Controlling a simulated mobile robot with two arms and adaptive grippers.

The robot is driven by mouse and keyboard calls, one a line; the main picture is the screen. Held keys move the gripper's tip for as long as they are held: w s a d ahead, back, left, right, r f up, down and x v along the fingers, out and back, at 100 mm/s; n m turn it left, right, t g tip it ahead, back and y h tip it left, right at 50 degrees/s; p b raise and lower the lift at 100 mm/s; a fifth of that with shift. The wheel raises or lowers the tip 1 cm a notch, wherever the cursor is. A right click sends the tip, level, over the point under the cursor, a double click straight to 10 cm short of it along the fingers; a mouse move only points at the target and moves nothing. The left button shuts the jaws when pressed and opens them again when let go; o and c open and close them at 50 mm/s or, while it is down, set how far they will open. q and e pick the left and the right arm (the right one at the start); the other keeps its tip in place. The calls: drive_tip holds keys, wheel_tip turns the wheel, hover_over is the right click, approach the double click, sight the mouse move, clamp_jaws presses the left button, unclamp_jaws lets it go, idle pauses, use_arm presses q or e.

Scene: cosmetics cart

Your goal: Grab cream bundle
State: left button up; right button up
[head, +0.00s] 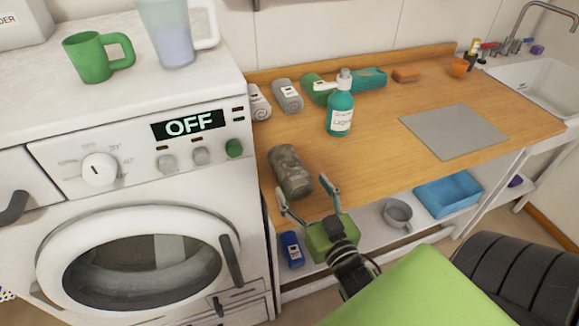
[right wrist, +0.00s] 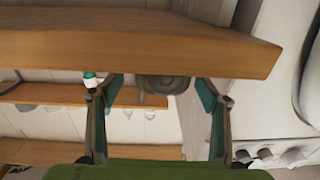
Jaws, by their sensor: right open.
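Several rolled bundles lie on the wooden counter. A mottled grey-brown roll (head: 290,172) lies near the front edge, close to the washing machine. A pale roll (head: 258,103), a grey roll (head: 287,95) and a green roll (head: 315,88) lie at the back; I cannot tell for certain which is the cream bundle. My right gripper (head: 303,186) is open and empty at the counter's front edge, its fingers pointing at the near end of the mottled roll. In the right wrist view, a grey round end (right wrist: 163,84) shows between the spread fingers. My left gripper is out of view.
A teal pump bottle (head: 340,108) stands behind the mottled roll. A grey mat (head: 453,131) lies to the right. The washing machine (head: 140,190) closes off the left side. The shelf below holds a blue bin (head: 448,194) and a grey mug (head: 397,213).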

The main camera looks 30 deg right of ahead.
sight(291, 170)
drive_tip(key=shift+x, duration=0.75)
drive_tip(key=p+x, duration=0.1)
drive_tip(key=x, duration=0.3)
drive_tip(key=shift+w+a+r+p, duration=0.15)
drive_tip(key=shift+w+r+p, duration=0.1)
drive_tip(key=shift+w+p, duration=0.2)
drive_tip(key=shift+w+f, duration=0.1)
drive_tip(key=shift+w, duration=0.15)
drive_tip(key=c, duration=1.3)
